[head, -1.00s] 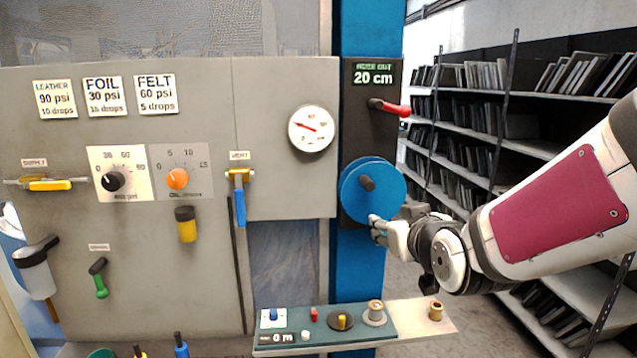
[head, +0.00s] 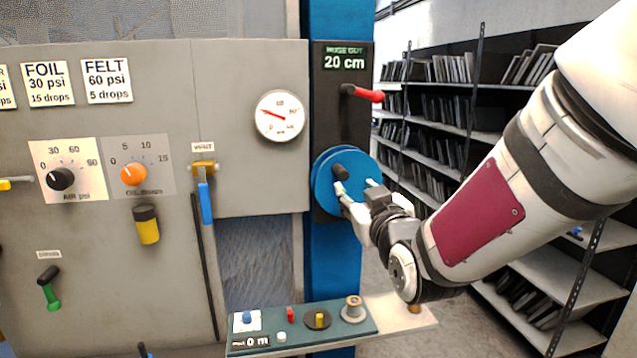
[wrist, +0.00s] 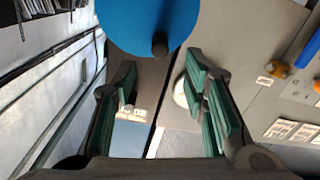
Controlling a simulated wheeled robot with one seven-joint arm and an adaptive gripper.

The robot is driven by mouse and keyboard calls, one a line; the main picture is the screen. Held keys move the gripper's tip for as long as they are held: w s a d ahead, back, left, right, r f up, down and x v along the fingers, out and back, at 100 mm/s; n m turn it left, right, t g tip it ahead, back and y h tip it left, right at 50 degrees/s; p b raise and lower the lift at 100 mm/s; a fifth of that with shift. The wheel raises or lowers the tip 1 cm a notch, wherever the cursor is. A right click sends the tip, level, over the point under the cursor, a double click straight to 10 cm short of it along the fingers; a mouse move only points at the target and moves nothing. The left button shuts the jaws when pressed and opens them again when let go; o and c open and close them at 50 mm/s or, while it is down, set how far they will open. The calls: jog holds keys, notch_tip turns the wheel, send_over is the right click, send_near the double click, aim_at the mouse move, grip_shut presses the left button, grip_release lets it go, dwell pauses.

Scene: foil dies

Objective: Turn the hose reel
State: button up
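The hose reel is a blue disc (head: 328,190) with a dark knob (head: 340,172) sticking out of its face, on a dark panel fixed to the blue column. A display (head: 345,60) above it reads "HOSE OUT 20 cm". My gripper (head: 355,195) is in front of the reel's lower right part, its fingers spread toward the knob. In the wrist view the blue disc (wrist: 130,25) fills the top, and the knob (wrist: 160,44) lies ahead of the open gripper (wrist: 158,80). Nothing is between the fingers, and the knob appears clear of them.
A red-handled lever (head: 365,94) sits above the reel. A grey panel with a gauge (head: 280,116) and a blue-handled valve (head: 206,200) is at left. A narrow shelf (head: 385,322) with small parts juts out below. Shelving (head: 450,110) stands behind my arm.

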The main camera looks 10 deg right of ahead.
aim_at(345, 178)
jog(key=w+b, duration=0.3)
jog(key=w, duration=0.8)
jog(key=shift+w, duration=0.2)
grip_shut()
